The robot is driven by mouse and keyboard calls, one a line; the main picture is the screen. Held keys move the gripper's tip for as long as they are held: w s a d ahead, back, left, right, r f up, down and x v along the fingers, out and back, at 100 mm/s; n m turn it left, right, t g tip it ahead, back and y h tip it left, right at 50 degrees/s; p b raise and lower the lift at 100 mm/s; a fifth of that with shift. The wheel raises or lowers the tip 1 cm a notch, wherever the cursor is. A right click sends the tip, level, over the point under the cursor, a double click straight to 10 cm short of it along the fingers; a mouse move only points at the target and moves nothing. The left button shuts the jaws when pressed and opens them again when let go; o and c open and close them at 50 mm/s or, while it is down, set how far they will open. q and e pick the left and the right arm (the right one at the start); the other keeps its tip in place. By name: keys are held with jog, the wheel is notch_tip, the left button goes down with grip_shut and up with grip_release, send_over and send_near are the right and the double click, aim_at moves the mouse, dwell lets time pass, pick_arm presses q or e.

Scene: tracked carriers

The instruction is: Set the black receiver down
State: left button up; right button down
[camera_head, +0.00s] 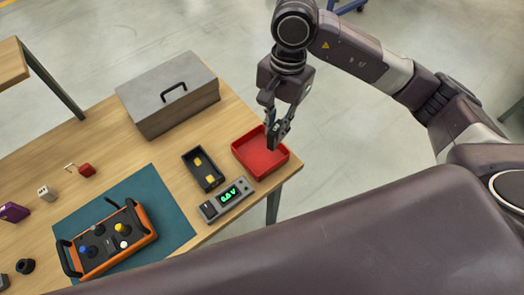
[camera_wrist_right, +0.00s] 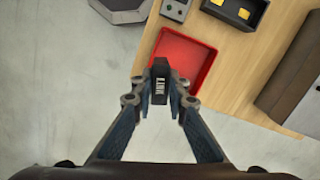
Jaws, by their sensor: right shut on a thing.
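The black receiver (camera_wrist_right: 160,86) is a small dark block with white lettering. My right gripper (camera_wrist_right: 161,78) is shut on it, with a finger on each side, in the right wrist view. In the head view my right gripper (camera_head: 273,138) is over the red tray (camera_head: 247,164) and hides part of its far side. The receiver is hard to tell from the fingers there. The tray looks empty where it shows, and it also appears in the right wrist view (camera_wrist_right: 205,57). I cannot tell the exact height of the receiver above the tray. My left gripper is not in view.
A black box (camera_head: 212,183) with yellow pieces and a meter with a green display (camera_head: 226,198) are left of the tray. An orange controller (camera_head: 138,238) lies on a teal mat (camera_head: 175,205). A grey case (camera_head: 160,119) stands at the back. The table's right edge is close to the tray.

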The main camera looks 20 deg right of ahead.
jog(key=w+a+r+m, duration=0.3)
jog(key=r+m, duration=0.4)
jog(key=r, duration=0.2)
jog(key=m+p, duration=0.1)
send_over(260, 155)
notch_tip(260, 155, down, 14)
jog(key=f, duration=0.1)
notch_tip(260, 155, down, 4)
jog(key=shift+r+t+p, duration=0.1)
jog(key=shift+t+p, duration=0.3)
jog(key=shift+p, duration=0.15)
jog(key=shift+f, duration=0.35)
jog(key=c, duration=2.3)
grip_release()
jog(key=o, duration=0.4)
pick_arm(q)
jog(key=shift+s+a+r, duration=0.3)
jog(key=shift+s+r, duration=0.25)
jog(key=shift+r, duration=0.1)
